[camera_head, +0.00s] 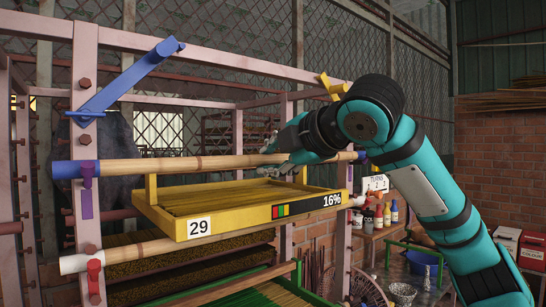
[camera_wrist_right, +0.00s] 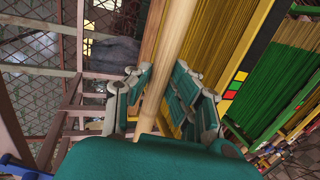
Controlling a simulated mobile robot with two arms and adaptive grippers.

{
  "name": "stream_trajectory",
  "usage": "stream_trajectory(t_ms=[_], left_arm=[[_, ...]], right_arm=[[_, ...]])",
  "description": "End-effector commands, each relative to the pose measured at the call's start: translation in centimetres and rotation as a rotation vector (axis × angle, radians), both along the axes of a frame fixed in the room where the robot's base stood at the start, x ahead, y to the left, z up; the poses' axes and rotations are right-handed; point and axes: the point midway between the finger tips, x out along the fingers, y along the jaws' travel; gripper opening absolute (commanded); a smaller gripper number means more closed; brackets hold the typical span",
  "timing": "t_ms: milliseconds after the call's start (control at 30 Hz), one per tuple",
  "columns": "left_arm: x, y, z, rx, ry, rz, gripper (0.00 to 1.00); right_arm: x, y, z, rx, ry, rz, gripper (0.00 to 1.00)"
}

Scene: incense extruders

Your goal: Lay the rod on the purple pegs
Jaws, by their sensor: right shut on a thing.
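The rod (camera_head: 180,165) is a long pale bamboo pole with blue ends, lying nearly level across the pink rack. My right gripper (camera_head: 283,160) is shut on it right of its middle; the right wrist view also shows the rod (camera_wrist_right: 166,62) between the fingers (camera_wrist_right: 155,100). A purple peg (camera_head: 88,176) on the left post stands in front of the rod's left blue end, which appears to sit in it. My left gripper is out of view.
A yellow tray (camera_head: 192,222) marked 29 and 16% is just below the rod. A lower pole (camera_head: 130,251) sits at a red peg (camera_head: 94,268). A blue lever (camera_head: 130,76) slants from the left post. Bottles (camera_head: 394,212) stand on a shelf at right.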

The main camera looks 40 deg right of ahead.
Motion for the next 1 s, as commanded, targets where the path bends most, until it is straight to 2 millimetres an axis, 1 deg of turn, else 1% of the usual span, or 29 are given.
stream_trajectory(t_ms=[167,200,367,567,667,700,1000], left_arm=[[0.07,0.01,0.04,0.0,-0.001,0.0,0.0],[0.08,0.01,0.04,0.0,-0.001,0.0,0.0],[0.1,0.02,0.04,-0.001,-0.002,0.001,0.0],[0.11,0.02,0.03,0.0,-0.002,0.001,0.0],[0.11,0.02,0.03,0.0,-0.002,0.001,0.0],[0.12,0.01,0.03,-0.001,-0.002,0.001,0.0],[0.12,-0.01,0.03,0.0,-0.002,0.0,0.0]], right_arm=[[-0.02,-0.02,0.05,0.0,-0.001,0.0,0.0],[-0.02,-0.02,0.05,0.0,-0.001,0.0,0.24],[-0.02,-0.02,0.05,0.0,-0.001,0.0,0.45],[-0.01,-0.01,0.03,0.0,0.0,0.0,0.46],[0.0,-0.01,-0.01,0.0,0.001,0.0,0.59],[0.0,-0.01,-0.01,0.0,0.001,0.0,0.61],[0.0,-0.01,0.0,0.0,0.0,0.0,0.61]])
